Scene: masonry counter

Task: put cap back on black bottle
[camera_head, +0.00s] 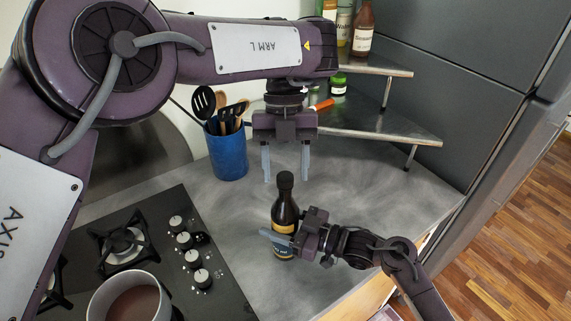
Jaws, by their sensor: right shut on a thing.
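The black bottle (284,214) stands upright on the grey counter, with a yellowish label low on its body. A dark cap (285,180) appears to sit on top of its neck; I cannot tell how firmly it is seated. My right gripper (277,238) is shut on the bottle's lower body from the right, and its fingers hide part of the label. My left gripper (286,171) points down over the bottle's top. Its fingers are apart and empty, on either side of and slightly above the cap.
A blue utensil holder (227,152) stands behind on the left. The gas hob (150,245) with a pot (128,298) is at the front left. A tiered corner shelf (385,130) with several bottles and a green-lidded jar (338,84) is behind. Counter right of the bottle is clear.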

